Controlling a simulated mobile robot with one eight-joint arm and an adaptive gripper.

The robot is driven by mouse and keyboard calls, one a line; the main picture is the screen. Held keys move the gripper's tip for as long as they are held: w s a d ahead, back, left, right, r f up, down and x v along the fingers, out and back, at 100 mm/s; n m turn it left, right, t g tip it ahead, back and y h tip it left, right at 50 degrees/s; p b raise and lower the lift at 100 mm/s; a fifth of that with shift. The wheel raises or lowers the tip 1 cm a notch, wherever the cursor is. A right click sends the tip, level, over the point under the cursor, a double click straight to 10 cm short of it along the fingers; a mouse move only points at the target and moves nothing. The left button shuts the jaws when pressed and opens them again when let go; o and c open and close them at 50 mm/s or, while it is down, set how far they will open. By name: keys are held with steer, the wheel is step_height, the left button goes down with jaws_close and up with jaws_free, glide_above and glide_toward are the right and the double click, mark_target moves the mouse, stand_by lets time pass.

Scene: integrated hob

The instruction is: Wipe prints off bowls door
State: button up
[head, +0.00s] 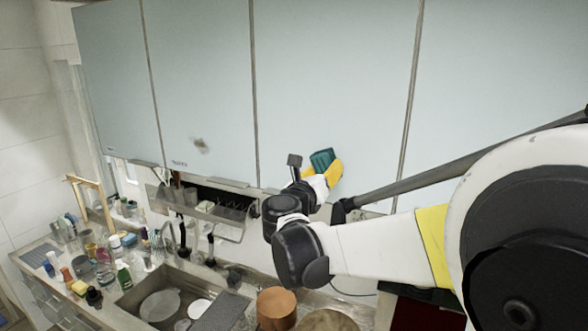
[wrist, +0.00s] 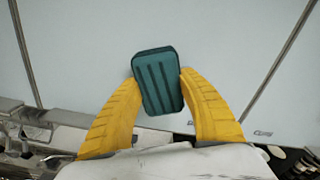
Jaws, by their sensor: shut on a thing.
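My gripper (head: 322,170) is shut on a teal ribbed sponge (head: 321,158), its yellow fingers on either side. In the wrist view my gripper (wrist: 160,92) holds the sponge (wrist: 157,80) upright in front of a pale blue cabinet door; I cannot tell whether it touches. A dark grey smudge (head: 200,146) is on the door (head: 195,70) second from the left, up and left of my gripper. Small lettering (head: 179,163) sits at that door's lower edge, too small to read. The sponge is before the neighbouring door (head: 335,70) to the right, near its lower edge.
A metal dish rack (head: 200,209) hangs under the cabinets. Below are a sink (head: 165,295) with dishes, a copper-coloured pot (head: 277,307) and, at left, crowded bottles and jars (head: 105,265). The space before the upper doors looks clear.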

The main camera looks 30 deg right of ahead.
mark_target(313, 164)
steer(key=shift+s+d, duration=0.65)
steer(key=shift+s, duration=0.15)
steer(key=shift+w+a, duration=0.15)
steer(key=shift+w+a, duration=0.75)
steer(key=shift+w, duration=0.25)
steer(key=shift+w+a, duration=0.7)
steer(key=shift+w, duration=0.25)
